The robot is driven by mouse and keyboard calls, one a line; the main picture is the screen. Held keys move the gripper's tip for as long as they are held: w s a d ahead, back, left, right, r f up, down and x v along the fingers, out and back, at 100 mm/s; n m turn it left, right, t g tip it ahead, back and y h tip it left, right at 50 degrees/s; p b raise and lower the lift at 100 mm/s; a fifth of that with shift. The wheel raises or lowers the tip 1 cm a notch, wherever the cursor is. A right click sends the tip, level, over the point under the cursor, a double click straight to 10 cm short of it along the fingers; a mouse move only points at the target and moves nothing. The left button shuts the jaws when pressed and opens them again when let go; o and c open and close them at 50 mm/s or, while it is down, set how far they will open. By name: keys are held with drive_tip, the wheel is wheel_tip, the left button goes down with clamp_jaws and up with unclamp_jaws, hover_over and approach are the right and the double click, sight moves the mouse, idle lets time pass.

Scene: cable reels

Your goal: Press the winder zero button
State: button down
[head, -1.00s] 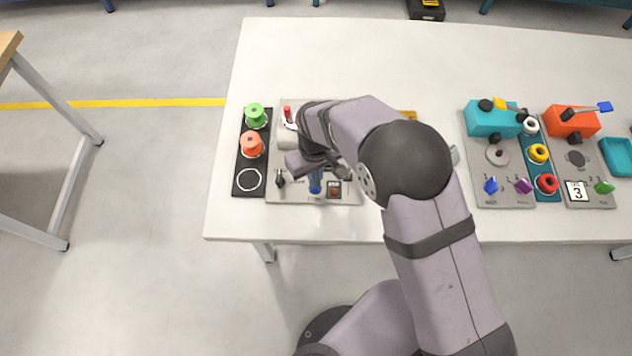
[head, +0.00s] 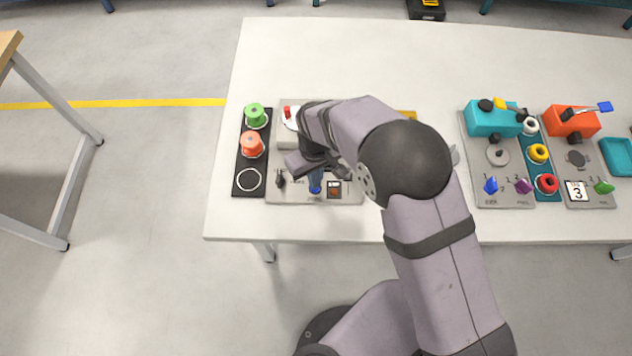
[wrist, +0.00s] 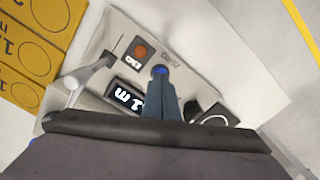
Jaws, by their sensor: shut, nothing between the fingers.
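The zero button (wrist: 160,70) is a small blue disc on the grey winder panel (wrist: 190,75), near the printed label in the wrist view. In the head view the blue button (head: 315,190) shows at the panel's front. My gripper (head: 316,184) is shut and empty, pointing down at the button. In the wrist view the blue-grey fingertips (wrist: 160,80) overlap the button's near edge. I cannot tell whether they touch it or how far it is pushed in. A dark square with an orange-brown round button (wrist: 140,51) sits beside it. A lit display (wrist: 125,95) is partly hidden by the fingers.
A black strip with green (head: 255,115) and orange (head: 252,144) reels lies left of the panel. A black lever (head: 281,180) stands close to my gripper. Yellow boxes (wrist: 30,50) lie beside the panel. Other stations (head: 495,118) stand right; the table's back is clear.

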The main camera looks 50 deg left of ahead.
drive_tip(key=shift+f, duration=0.25)
drive_tip(key=shift+f+b, duration=0.35)
drive_tip(key=shift+b, duration=0.1)
drive_tip(key=shift+f, duration=0.1)
wheel_tip(320, 180, up, 7)
drive_tip(key=p, duration=0.4)
drive_tip(key=shift+p, duration=0.4)
